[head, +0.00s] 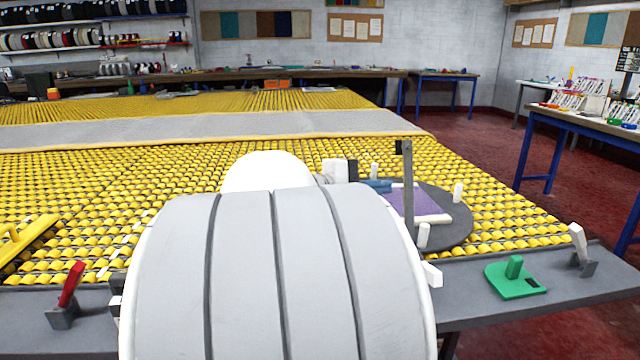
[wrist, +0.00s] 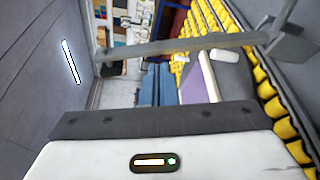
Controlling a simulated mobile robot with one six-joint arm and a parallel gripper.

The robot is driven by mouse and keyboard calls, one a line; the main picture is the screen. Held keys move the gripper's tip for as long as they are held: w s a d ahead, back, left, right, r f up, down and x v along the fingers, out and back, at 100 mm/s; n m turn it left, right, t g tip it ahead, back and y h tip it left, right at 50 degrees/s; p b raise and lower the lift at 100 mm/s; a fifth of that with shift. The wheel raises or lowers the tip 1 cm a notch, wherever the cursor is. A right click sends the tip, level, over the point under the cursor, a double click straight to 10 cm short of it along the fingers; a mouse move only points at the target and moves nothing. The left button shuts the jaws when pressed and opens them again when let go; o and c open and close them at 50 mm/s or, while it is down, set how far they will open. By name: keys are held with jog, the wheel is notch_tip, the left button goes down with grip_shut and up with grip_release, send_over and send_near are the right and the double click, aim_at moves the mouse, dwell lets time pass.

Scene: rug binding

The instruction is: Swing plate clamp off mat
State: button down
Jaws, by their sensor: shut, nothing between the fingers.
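A purple mat (head: 408,203) with a cream edge lies on a dark round plate (head: 455,215), which has several white pegs. A grey upright bar (head: 408,190) with a dark block on top stands in front of the mat. It looks like the plate clamp, but I cannot tell for sure. In the wrist view the bar (wrist: 180,46) crosses in front of my blue fingers and the mat (wrist: 195,80). My gripper (head: 380,186) is shut and empty, low beside the mat's left side; its fingers (wrist: 160,72) lie together. I cannot tell whether they touch the bar. My arm hides part of the plate.
Yellow rollers (head: 80,190) cover the big table. Its grey front rail carries a red-handled lever (head: 72,283), a white-handled lever (head: 578,240) and a green block (head: 515,280). A blue-legged bench (head: 590,125) stands at the right. Red floor is clear between.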

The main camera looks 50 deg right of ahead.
jog(key=v, duration=0.6)
jog(key=shift+w+a, duration=0.2)
jog(key=shift+w, duration=0.15)
jog(key=w+a+r+t+y+p, duration=0.1)
jog(key=w+a+t+y+p, duration=0.1)
jog(key=a+y+p, duration=0.3)
jog(key=w+a+n+t+y+p, duration=0.1)
jog(key=a+t+y+p, duration=0.4)
jog(key=a+p, duration=0.6)
jog(key=w+a+r+n+t+y+p, duration=0.1)
jog(key=w+a+t+y+p, duration=0.2)
jog(key=a+p, duration=0.5)
jog(key=w+a+y, duration=0.1)
jog(key=a+y, duration=0.1)
jog(key=a, duration=0.9)
jog(key=shift+r+p, duration=0.3)
jog(key=shift+s, duration=0.1)
